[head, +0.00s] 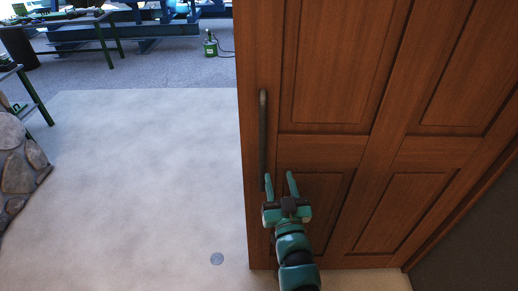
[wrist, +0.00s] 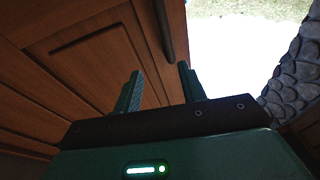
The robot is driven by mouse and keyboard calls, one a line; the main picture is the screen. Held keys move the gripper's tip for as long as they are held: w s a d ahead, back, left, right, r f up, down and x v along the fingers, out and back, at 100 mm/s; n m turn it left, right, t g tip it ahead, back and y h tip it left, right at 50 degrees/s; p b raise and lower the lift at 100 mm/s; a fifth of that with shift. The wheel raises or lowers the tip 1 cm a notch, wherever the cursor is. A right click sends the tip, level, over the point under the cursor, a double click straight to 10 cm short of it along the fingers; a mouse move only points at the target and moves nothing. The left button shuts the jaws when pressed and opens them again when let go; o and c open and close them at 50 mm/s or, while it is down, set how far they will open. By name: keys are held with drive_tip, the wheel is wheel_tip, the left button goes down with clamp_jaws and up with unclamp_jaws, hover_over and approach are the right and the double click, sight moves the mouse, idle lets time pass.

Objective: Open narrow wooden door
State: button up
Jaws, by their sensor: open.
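The narrow wooden door (head: 330,145) is brown with recessed panels and fills the right half of the head view. Its dark vertical bar handle (head: 263,140) is near the door's left edge. My green gripper (head: 281,184) is open, with its fingertips by the handle's lower end. In the wrist view the door (wrist: 95,65) is on the left and the handle (wrist: 164,30) runs down from the top edge. There the handle's lower end appears between and beyond the fingers of my gripper (wrist: 160,80). I cannot tell whether they touch the handle.
Pale floor (head: 130,180) lies open to the left of the door. A stone wall or pillar (head: 20,165) stands at the far left and also shows in the wrist view (wrist: 295,75). Benches and a green can (head: 210,45) are at the back.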

wheel_tip(320, 180, down, 5)
drive_tip(key=a+g, duration=0.1)
drive_tip(key=g, duration=0.1)
drive_tip(key=b, duration=0.8)
approach(263, 152)
drive_tip(key=shift+n, duration=0.4)
drive_tip(key=w+p, duration=0.1)
drive_tip(key=w, duration=0.2)
drive_tip(key=w+a+p, duration=0.1)
drive_tip(key=w+p, duration=0.1)
drive_tip(key=w, duration=0.1)
drive_tip(key=w+p, duration=0.1)
drive_tip(key=w, duration=0.2)
drive_tip(key=shift+w+a+r+p, duration=0.1)
drive_tip(key=shift+a+r+p, duration=0.1)
drive_tip(key=shift+a+p, duration=0.1)
drive_tip(key=shift+w+a+f, duration=0.15)
drive_tip(key=shift+w+f, duration=0.05)
drive_tip(key=shift+w, duration=0.65)
clamp_jaws()
